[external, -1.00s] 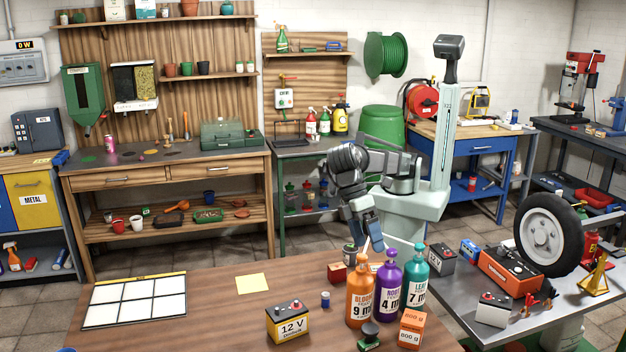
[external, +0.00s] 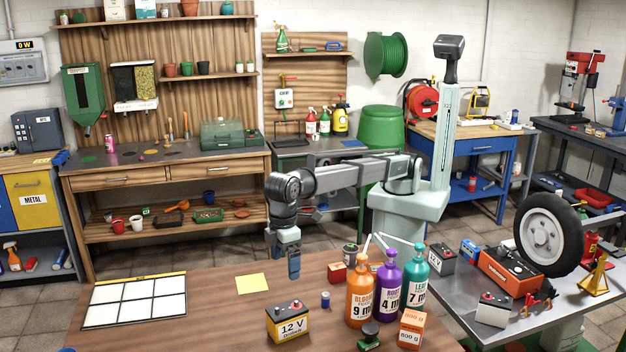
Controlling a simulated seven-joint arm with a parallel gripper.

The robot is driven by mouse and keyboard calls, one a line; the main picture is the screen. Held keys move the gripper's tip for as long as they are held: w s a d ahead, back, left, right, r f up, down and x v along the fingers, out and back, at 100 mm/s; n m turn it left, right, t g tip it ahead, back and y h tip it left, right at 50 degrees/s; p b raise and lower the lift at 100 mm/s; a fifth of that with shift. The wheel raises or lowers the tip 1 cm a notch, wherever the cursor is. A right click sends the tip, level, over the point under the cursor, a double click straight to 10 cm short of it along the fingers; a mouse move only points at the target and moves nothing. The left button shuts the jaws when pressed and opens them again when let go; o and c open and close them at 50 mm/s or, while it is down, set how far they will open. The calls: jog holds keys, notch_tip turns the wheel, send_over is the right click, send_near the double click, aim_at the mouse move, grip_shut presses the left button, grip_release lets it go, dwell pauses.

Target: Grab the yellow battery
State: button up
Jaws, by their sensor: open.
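The yellow battery (external: 288,322) stands upright near the front of the brown wooden table. No part of the battery's near side is hidden.
An orange bottle (external: 360,296), a purple bottle (external: 387,288) and a teal bottle (external: 414,279) stand right of the battery. A small blue can (external: 325,299) is close by. A yellow sheet (external: 252,283) and a white grid panel (external: 135,300) lie left, with bare wood between.

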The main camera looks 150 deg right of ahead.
aim_at(287, 309)
notch_tip(287, 309, down, 14)
jog(key=shift+f, duration=0.25)
jog(key=shift+s+d+f, duration=0.1)
jog(key=shift+s+f, duration=0.05)
jog(key=shift+f, duration=2.45)
jog(key=shift+c, duration=0.4)
grip_shut()
